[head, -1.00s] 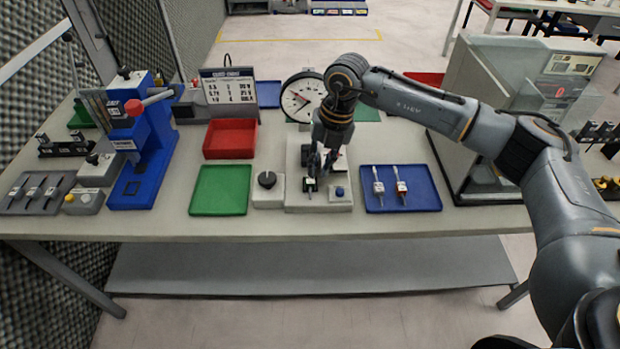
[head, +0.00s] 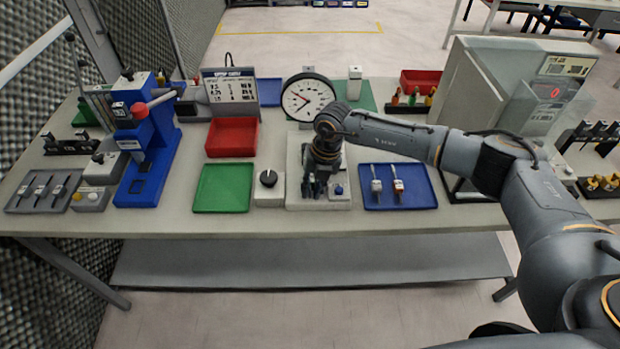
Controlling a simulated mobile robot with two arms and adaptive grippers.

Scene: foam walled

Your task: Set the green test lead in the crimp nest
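My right gripper (head: 315,188) points down over the pale fixture (head: 338,203) with a blue button (head: 339,190), at the middle front of the table. I take this fixture to hold the crimp nest, but the gripper covers that part. Its dark fingers are small, and I cannot tell whether they are open, shut or holding a lead. Two leads with pale upper ends, one (head: 376,186) and another (head: 398,187) with an orange-red mark, lie in the blue tray (head: 425,200) to the right. I cannot make out a green lead. My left gripper is not in view.
A grey knob box (head: 269,195) stands left of the fixture, then an empty green tray (head: 222,189). A red bin (head: 231,138), a dial gauge (head: 306,98) and a blue press (head: 150,150) stand behind and left. A clear-sided cabinet (head: 490,85) stands at right.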

